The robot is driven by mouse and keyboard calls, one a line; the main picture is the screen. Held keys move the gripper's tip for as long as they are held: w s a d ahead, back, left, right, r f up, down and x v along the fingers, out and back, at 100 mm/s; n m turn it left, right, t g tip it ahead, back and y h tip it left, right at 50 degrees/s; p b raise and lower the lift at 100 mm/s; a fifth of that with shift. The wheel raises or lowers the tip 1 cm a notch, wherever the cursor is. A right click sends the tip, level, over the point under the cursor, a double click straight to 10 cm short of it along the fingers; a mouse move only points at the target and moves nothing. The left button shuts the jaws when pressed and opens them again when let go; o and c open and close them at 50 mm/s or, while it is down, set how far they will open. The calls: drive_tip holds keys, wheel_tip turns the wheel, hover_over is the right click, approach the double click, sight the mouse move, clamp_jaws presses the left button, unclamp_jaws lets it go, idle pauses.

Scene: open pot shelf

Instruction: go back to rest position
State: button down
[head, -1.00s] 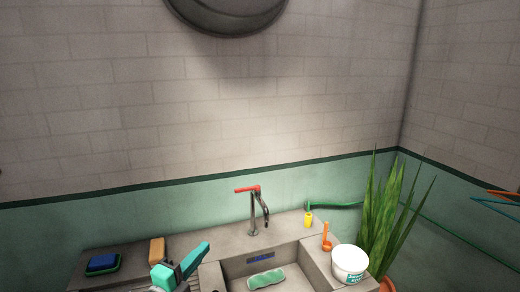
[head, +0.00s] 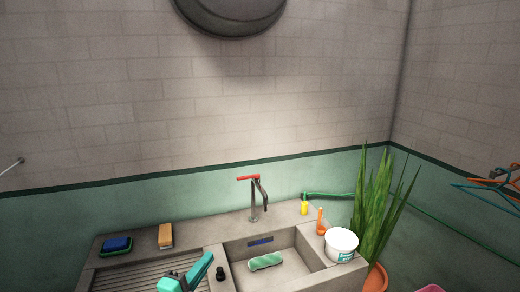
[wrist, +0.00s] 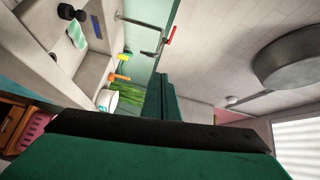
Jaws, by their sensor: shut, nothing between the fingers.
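My gripper (head: 186,279) shows at the bottom of the head view as a teal shape in front of the sink counter. In the wrist view its dark green fingers (wrist: 167,100) lie together with nothing between them. The gripper is shut and empty. It is apart from the objects on the counter. The rest of my arm is mostly out of the head view.
The sink (head: 238,252) holds a green and white sponge (head: 265,261). Around it are a red-handled tap (head: 253,197), a white tub (head: 341,244), a wooden-backed brush (head: 166,236) and a blue sponge (head: 117,244). A potted plant (head: 376,212) stands right, near hangers (head: 495,184).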

drive_tip(key=s+d+f+n+g+y, duration=0.1)
drive_tip(key=s+d+f+n+y, duration=0.2)
drive_tip(key=s+d+f+n, duration=0.65)
drive_tip(key=s+f+n+y, duration=0.3)
drive_tip(key=s+f+n, duration=0.3)
drive_tip(key=f, duration=0.8)
drive_tip(key=s+d+r+n, duration=0.1)
drive_tip(key=s+d+n, duration=0.1)
drive_tip(key=s, duration=1.2)
drive_tip(key=s+d+n, duration=0.3)
drive_tip(key=s, duration=1.1)
drive_tip(key=shift+s+d+r, duration=0.2)
drive_tip(key=shift+s+r, duration=0.15)
